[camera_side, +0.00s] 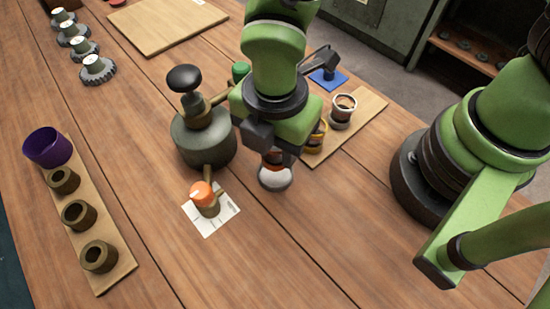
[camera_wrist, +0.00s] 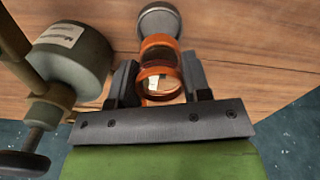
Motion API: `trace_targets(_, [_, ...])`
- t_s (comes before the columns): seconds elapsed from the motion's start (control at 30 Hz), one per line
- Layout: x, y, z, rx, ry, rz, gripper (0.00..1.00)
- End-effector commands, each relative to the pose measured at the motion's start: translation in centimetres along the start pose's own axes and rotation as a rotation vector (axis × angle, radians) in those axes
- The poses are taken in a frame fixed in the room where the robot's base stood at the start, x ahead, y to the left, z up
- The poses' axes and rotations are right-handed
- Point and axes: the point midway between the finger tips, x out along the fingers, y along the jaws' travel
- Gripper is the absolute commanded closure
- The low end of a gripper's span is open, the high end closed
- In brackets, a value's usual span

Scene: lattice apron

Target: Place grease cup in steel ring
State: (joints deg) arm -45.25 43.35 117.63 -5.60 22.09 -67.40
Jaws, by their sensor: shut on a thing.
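My gripper (camera_side: 272,155) is shut on a small glass cup with orange bands and dark contents, which I take for the grease cup; it shows between the fingers in the wrist view (camera_wrist: 158,80). A grey, rounded piece (camera_side: 275,179) shows below the fingers in the side view and beyond the bands in the wrist view (camera_wrist: 158,20). I cannot tell whether it is the cup's own end or a separate ring. A silver-rimmed piece (camera_side: 343,103) with reddish contents stands on the right-hand board. I cannot tell for sure which piece is the steel ring.
A grey-green tank (camera_side: 203,139) with a black knob stands left of my gripper. An orange-capped fitting (camera_side: 203,193) is over a white card. A yellow-banded piece (camera_side: 317,135) is close right. A purple cup (camera_side: 47,147) and bronze rings line the left board. The front table is clear.

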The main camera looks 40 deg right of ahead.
Motion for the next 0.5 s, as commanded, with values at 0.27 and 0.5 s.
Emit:
trace_targets(0.27, [3.6, 0.0, 0.1, 0.002, -0.002, -0.003, 0.81])
trace_targets(0.5, [4.8, 0.1, 0.0, 0.004, 0.001, 0.003, 0.81])
